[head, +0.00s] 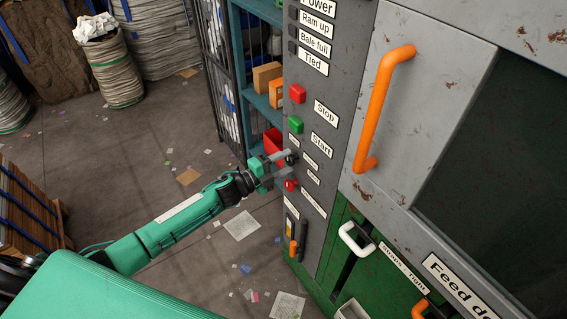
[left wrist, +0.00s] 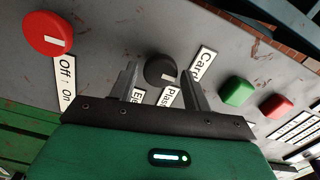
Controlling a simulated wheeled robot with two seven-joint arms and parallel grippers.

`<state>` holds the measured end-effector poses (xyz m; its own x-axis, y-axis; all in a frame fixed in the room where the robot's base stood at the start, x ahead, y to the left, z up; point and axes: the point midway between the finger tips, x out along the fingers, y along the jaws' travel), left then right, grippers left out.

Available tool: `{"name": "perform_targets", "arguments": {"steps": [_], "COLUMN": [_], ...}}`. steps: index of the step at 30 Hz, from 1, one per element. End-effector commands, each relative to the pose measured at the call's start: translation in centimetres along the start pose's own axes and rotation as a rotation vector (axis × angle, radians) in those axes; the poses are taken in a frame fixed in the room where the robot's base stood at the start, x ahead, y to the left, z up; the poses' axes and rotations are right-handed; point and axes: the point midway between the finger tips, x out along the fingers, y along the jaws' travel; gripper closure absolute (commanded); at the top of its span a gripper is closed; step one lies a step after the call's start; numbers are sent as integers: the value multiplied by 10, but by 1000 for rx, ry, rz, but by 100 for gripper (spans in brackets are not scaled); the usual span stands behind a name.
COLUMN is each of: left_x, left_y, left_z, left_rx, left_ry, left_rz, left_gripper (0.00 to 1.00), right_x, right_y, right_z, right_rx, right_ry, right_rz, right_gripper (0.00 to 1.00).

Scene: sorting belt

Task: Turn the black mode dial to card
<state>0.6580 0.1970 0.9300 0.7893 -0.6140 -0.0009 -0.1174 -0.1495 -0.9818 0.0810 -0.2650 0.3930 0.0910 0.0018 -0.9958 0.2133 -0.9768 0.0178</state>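The black mode dial (left wrist: 160,70) is on the grey control panel (head: 330,90), with a small white mark on its lower right side in the left wrist view. Labels fan around it: Card (left wrist: 203,65), a partly hidden one starting "Plas" (left wrist: 168,97), and one starting "E" (left wrist: 137,97). My left gripper (left wrist: 158,69) is open, with one finger on each side of the dial; small gaps show, and contact cannot be told. In the head view the left gripper (head: 284,161) reaches the panel, and the dial (head: 292,159) shows at its fingertips. My right gripper is out of view.
A red Off/On knob (head: 290,185) sits just below the dial. Green (head: 295,125) and red (head: 297,94) buttons sit above it. An orange door handle (head: 382,105) sticks out to the right, a white handle (head: 355,239) lower down. Open floor lies left of the panel.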

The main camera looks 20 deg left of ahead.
Motion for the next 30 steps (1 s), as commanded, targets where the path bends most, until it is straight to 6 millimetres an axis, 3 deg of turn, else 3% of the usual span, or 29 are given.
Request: {"name": "perform_targets", "arguments": {"steps": [10, 14, 30], "left_x": [-1, -10, -107], "left_y": [0, 2, 4], "left_z": [0, 0, 1], "left_rx": [1, 2, 1], "left_ry": [1, 1, -1], "left_rz": [0, 0, 2], "left_gripper": [41, 41, 41], "right_x": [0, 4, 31], "right_y": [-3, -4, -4], "right_z": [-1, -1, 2], "right_rx": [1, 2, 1], "right_ry": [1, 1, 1], "right_rz": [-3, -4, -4], "right_gripper": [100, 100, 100]}}
